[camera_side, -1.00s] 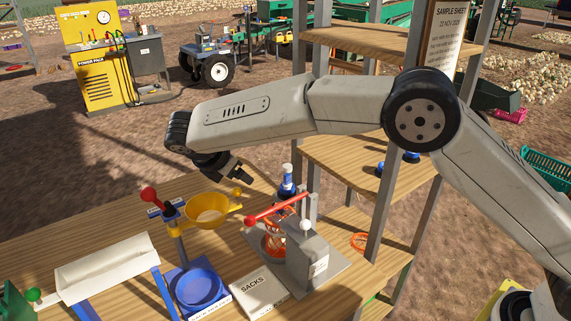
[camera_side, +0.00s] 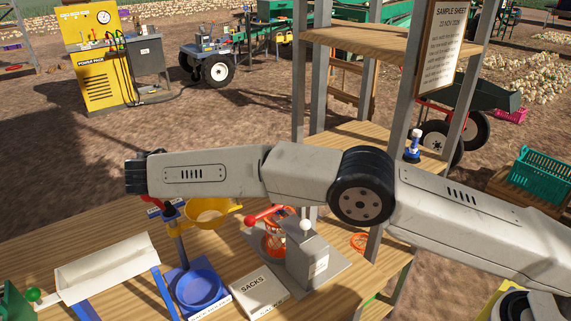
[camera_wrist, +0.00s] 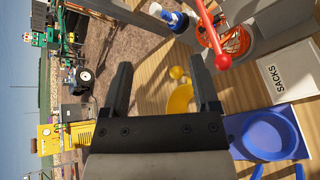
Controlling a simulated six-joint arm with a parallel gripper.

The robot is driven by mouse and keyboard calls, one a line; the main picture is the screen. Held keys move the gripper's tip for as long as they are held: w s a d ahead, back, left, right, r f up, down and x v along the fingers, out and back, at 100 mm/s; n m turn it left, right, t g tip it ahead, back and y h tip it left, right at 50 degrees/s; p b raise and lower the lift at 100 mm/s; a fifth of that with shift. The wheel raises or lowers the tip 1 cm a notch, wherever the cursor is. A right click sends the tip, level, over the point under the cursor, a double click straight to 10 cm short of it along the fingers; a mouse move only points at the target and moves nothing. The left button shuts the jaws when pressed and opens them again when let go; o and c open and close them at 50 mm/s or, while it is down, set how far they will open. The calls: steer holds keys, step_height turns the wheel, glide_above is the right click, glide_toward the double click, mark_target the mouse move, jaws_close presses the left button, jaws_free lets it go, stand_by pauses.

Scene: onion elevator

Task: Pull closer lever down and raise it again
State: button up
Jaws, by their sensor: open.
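A grey machine (camera_side: 308,258) with a red lever (camera_side: 268,214) and a white knob (camera_side: 306,225) stands on the wooden bench, an orange net (camera_side: 275,240) beside it. In the wrist view the red lever (camera_wrist: 208,32) and its ball end show at the upper right, close to the right finger but apart from it. My gripper (camera_wrist: 160,68) is open and empty, above the bench near the yellow funnel (camera_wrist: 180,100). In the side view my arm hides my fingers and the top of the machine's surroundings.
A yellow funnel stand (camera_side: 207,213) with a blue bowl (camera_side: 199,290) is left of the machine. A SACKS box (camera_side: 258,290) lies in front. A shelf post (camera_side: 403,110) rises behind my arm.

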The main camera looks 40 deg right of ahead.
steer(key=shift+s+a+m+h, duration=0.25)
steer(key=shift+s+m+h, duration=0.05)
steer(key=shift+m, duration=0.4)
steer(key=shift+s+a+m+h, duration=0.2)
steer(key=shift+s+m+h, duration=0.1)
steer(key=shift+m, duration=0.4)
steer(key=shift+c, duration=1.4)
steer(key=n+t+h, duration=0.2)
steer(key=n+t, duration=0.1)
steer(key=t, duration=0.2)
glide_above(248, 225)
steer(key=a, duration=0.4)
step_height(248, 225, down, 8)
steer(key=s+f+n+t, duration=0.1)
steer(key=f, duration=0.1)
steer(key=f+n+t+y, duration=0.1)
steer(key=f+n+t, duration=0.1)
steer(key=s+f+n+t+y, duration=0.1)
steer(key=f, duration=0.1)
steer(key=shift+s+d+f, duration=0.15)
steer(key=shift+s+d, duration=0.15)
steer(key=shift+s+f+n+t+y, duration=0.25)
steer(key=shift+f+n+t+y, duration=0.15)
steer(key=shift+f+n, duration=0.1)
